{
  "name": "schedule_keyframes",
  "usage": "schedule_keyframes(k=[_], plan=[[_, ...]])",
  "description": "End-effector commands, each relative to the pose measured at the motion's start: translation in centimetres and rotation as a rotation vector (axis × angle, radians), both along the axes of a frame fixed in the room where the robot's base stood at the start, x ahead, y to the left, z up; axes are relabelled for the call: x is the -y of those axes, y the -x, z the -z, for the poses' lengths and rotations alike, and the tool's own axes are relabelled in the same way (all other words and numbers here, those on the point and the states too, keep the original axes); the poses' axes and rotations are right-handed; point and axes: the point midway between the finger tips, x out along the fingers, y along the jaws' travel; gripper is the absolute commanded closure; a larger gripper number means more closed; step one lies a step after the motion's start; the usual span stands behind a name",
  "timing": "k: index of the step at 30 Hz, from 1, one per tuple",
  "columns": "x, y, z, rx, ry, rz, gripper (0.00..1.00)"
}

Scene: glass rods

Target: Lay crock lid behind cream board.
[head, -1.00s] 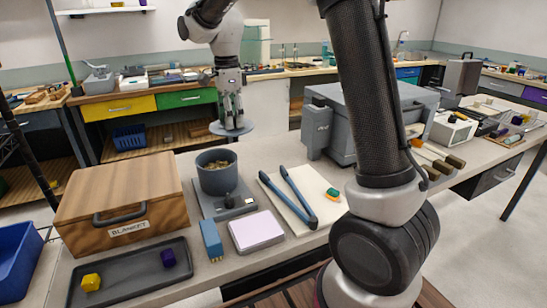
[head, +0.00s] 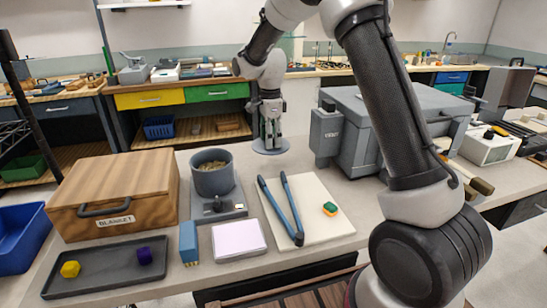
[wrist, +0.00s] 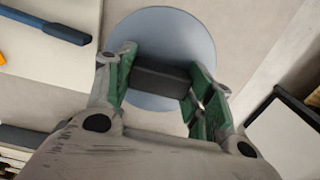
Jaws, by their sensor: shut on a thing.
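The crock lid (head: 258,150) is a round grey-blue disc with a dark block-shaped knob. In the head view it is level, at the far side of the worktop, behind the cream board (head: 328,222). My gripper (head: 270,138) points down and is shut on the knob. In the wrist view the lid (wrist: 176,32) lies under my gripper (wrist: 162,82), with the knob between the green finger pads. The board (wrist: 45,65) shows at the upper left there, apart from the lid. I cannot tell whether the lid touches the worktop.
Blue-handled tongs (head: 290,222) and a small green-orange block (head: 330,209) lie on the board. The open grey crock (head: 212,182) stands left on a grey scale-like base (head: 232,206). A large grey case (head: 350,125) stands right of the lid. Bare worktop surrounds the lid.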

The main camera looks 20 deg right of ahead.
Motion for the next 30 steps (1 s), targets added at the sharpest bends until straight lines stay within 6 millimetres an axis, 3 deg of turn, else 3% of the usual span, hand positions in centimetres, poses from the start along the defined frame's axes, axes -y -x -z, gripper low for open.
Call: schedule_keyframes(k=[14, 25, 26, 29, 30], plan=[[0.0, 0.0, 5.9, -0.001, 0.0, 0.0, 0.74], [0.0, 0.0, 6.5, 0.001, 0.0, 0.0, 0.74], [0.0, 0.0, 6.5, 0.001, 0.0, 0.0, 0.43], [0.0, 0.0, 6.5, 0.001, 0.0, 0.0, 0.25], [0.0, 0.0, 6.5, 0.001, 0.0, 0.0, 0.25]])
